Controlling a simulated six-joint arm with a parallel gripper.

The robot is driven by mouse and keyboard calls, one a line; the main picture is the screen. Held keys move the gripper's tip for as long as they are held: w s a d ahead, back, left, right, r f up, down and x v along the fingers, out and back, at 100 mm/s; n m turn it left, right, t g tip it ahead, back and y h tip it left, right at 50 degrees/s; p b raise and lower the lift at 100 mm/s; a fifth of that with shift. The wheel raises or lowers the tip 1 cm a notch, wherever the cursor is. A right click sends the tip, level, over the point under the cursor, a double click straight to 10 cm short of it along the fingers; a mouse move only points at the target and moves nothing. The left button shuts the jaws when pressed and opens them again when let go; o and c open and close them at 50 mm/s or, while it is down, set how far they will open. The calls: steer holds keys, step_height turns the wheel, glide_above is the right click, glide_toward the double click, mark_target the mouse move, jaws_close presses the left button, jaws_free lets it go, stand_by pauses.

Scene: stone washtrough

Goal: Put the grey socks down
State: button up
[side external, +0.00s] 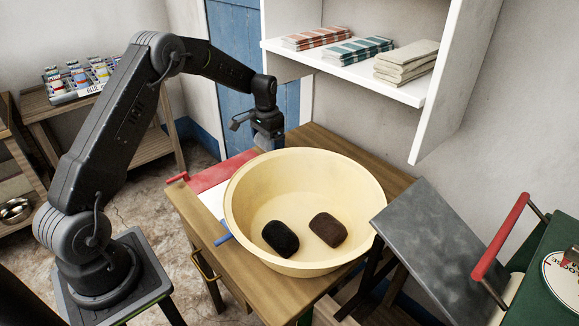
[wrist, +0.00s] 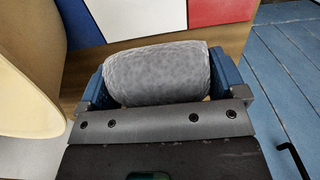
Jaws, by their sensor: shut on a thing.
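My gripper (side external: 268,143) is over the back of the wooden table, just behind the rim of the cream basin (side external: 240,200). In the wrist view, my gripper (wrist: 165,85) is shut on the grey socks (wrist: 158,72), a rolled bundle held crosswise between blue fingers. The grey socks are not clearly visible in the side view. The basin wall (wrist: 25,90) shows at left in the wrist view, apart from the socks. A black bundle (side external: 280,239) and a dark brown bundle (side external: 327,229) lie inside the basin.
The wooden table (side external: 205,247) has red (side external: 222,175) and white patches beside the basin; the wrist view also shows a blue patch (wrist: 75,22). A white shelf (side external: 400,91) with folded cloths overhangs at the back. A grey slanted board (side external: 435,240) stands at right.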

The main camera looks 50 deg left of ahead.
steer(key=w+d+f, duration=0.1)
steer(key=w+d, duration=0.1)
steer(key=w+d+f, duration=0.2)
steer(key=shift+d+f, duration=0.15)
steer(key=shift+f, duration=2.05)
steer(key=shift+f, duration=0.1)
steer(key=o, duration=0.6)
steer(key=shift+o, duration=0.2)
